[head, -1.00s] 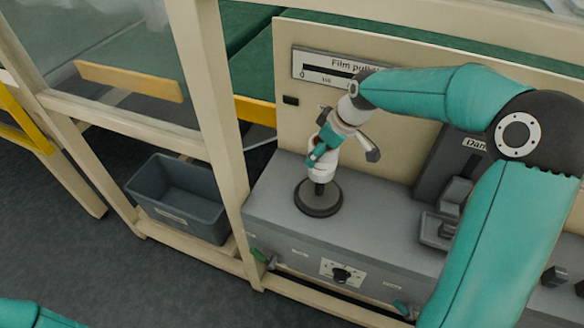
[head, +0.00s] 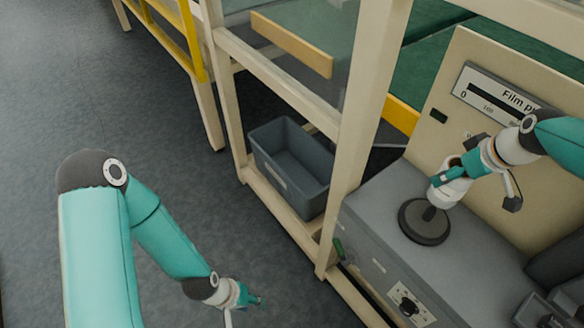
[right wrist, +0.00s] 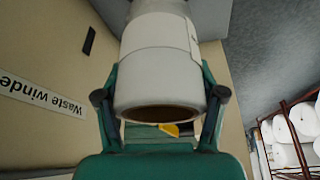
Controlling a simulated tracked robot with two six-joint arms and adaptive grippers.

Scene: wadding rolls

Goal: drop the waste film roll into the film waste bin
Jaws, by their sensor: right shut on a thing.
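The white film roll (head: 452,194) is at the dark round spindle base (head: 424,223) on the grey machine top. A short dark stem shows between roll and base; I cannot tell whether the roll is still around it. My right gripper (head: 447,178) is shut on the roll. In the right wrist view the roll (right wrist: 158,75) sits between both fingers, its brown core end towards the camera. The grey open bin (head: 292,168) stands behind the frame, left of the machine, and looks empty; its label is unreadable. My left gripper (head: 254,299) is low over the floor, its jaw opening unclear.
A cream frame post (head: 362,120) stands between the bin and the machine, with a low rail (head: 285,225) in front of the bin. A cream panel (head: 455,125) rises behind the spindle. White rolls on a rack (right wrist: 300,125) show in the right wrist view. Floor at left is clear.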

